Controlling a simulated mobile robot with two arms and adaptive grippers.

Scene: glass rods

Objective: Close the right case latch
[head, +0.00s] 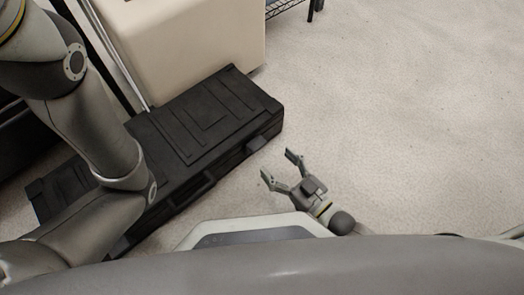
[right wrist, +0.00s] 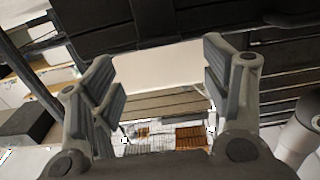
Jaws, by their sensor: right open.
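The black case (head: 203,127) lies on the floor with its lid down. Its right latch (head: 257,143) is a small dark block that juts out from the front edge near the right end. My right gripper (head: 278,163) is open and empty, just in front of the latch and apart from it. In the right wrist view, the two fingers of my right gripper (right wrist: 160,78) stand wide apart with nothing between them. My left arm crosses the left of the head view and hides part of the case; the left gripper is out of sight.
A large cream box (head: 190,45) stands right behind the case. A wire shelf (head: 283,8) shows at the top. The pale floor (head: 410,120) to the right is clear. A handle (head: 195,188) sits on the case's front side.

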